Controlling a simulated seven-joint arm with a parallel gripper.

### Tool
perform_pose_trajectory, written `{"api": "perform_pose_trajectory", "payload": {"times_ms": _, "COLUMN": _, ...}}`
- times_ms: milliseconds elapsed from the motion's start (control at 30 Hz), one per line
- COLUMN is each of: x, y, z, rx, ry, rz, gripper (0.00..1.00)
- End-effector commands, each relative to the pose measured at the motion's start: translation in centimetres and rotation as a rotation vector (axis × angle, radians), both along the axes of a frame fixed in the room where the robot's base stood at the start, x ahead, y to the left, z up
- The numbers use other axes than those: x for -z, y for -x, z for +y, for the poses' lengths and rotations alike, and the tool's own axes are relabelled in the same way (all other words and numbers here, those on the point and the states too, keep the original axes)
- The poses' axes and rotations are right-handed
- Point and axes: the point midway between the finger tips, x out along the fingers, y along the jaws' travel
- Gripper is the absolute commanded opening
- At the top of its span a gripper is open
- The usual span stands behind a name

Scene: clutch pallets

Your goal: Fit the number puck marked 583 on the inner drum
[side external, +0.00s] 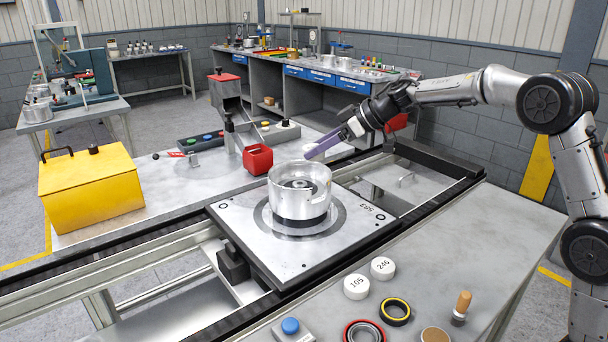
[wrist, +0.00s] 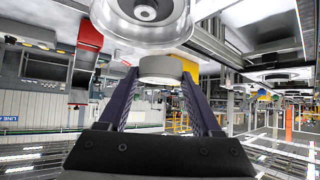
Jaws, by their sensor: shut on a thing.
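My gripper (side external: 318,150) has purple fingers shut on a pale round puck (wrist: 160,71), seen between the fingertips in the wrist view. The puck's number is not visible. The silver drum (side external: 318,207) stands upright on the square pallet (side external: 241,231), with a hub and dark ring inside its open top. It also shows at the top of the wrist view (wrist: 176,27). My gripper is above the drum's rim, slightly right of its middle in the side view, and the puck is apart from the drum. Pucks marked 105 (side external: 356,287) and 246 (side external: 382,267) lie on the front bench.
A red block (side external: 257,159) stands just behind the drum, and a yellow box (side external: 92,188) is at left. Ringed parts (side external: 395,312), a wooden-handled tool (side external: 462,304) and a blue button (side external: 290,326) are on the front bench. Rails (side external: 150,233) run beside the pallet.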

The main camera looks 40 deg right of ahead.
Motion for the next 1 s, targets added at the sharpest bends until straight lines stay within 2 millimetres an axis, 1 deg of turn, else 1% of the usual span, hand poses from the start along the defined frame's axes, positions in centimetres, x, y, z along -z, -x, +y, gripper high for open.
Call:
{"api": "perform_pose_trajectory", "payload": {"times_ms": 33, "x": 0.7, "y": -1.2, "z": 0.0, "rx": -0.001, "ry": 0.000, "rz": 0.001, "gripper": 0.14}}
{"api": "perform_pose_trajectory", "payload": {"times_ms": 133, "x": 2.7, "y": -2.5, "z": 0.0, "rx": 0.000, "ry": -0.001, "rz": 0.005, "gripper": 0.14}}
{"api": "perform_pose_trajectory", "payload": {"times_ms": 300, "x": 4.7, "y": -4.3, "z": 0.0, "rx": 0.001, "ry": 0.000, "rz": 0.001, "gripper": 0.14}}
{"api": "perform_pose_trajectory", "payload": {"times_ms": 467, "x": 5.5, "y": -5.0, "z": 0.0, "rx": 0.000, "ry": 0.000, "rz": 0.000, "gripper": 0.14}}
{"api": "perform_pose_trajectory", "payload": {"times_ms": 567, "x": 6.6, "y": -5.8, "z": 0.0, "rx": 0.000, "ry": -0.001, "rz": 0.002, "gripper": 0.14}}
{"api": "perform_pose_trajectory", "payload": {"times_ms": 633, "x": 7.7, "y": -5.6, "z": 0.0, "rx": 0.000, "ry": -0.001, "rz": 0.003, "gripper": 0.14}}
{"api": "perform_pose_trajectory", "payload": {"times_ms": 733, "x": 8.8, "y": -5.6, "z": 0.0, "rx": 0.001, "ry": -0.001, "rz": 0.002, "gripper": 0.14}}
{"api": "perform_pose_trajectory", "payload": {"times_ms": 833, "x": 9.2, "y": -5.7, "z": 0.0, "rx": 0.000, "ry": -0.001, "rz": -0.001, "gripper": 0.14}}
{"api": "perform_pose_trajectory", "payload": {"times_ms": 1000, "x": 9.3, "y": -5.7, "z": 0.0, "rx": 0.001, "ry": 0.000, "rz": -0.001, "gripper": 0.14}}
